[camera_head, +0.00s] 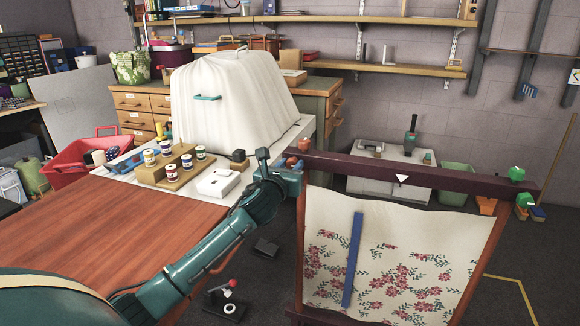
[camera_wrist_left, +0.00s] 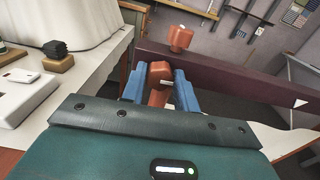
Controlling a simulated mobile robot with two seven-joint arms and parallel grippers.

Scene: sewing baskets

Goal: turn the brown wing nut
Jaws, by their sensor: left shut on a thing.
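A fabric frame with a dark wooden top bar (camera_head: 420,178) stands at the right, holding a floral cloth (camera_head: 400,255). At the bar's left end, my left gripper (camera_head: 292,170) is shut on the brown wing nut (camera_wrist_left: 159,76), whose head shows between the blue fingers in the left wrist view. In the head view the gripper largely hides this nut. A second orange-brown knob (camera_wrist_left: 181,38) stands on top of the bar just beyond, clear of the fingers; it also shows in the head view (camera_head: 304,145). My right gripper is not in view.
Green knobs (camera_head: 516,174) sit at the bar's right end. A blue strip (camera_head: 352,260) lies against the cloth. Left of my arm are a wooden table (camera_head: 100,235), thread spools on a stepped block (camera_head: 172,168), and a white covered object (camera_head: 225,100).

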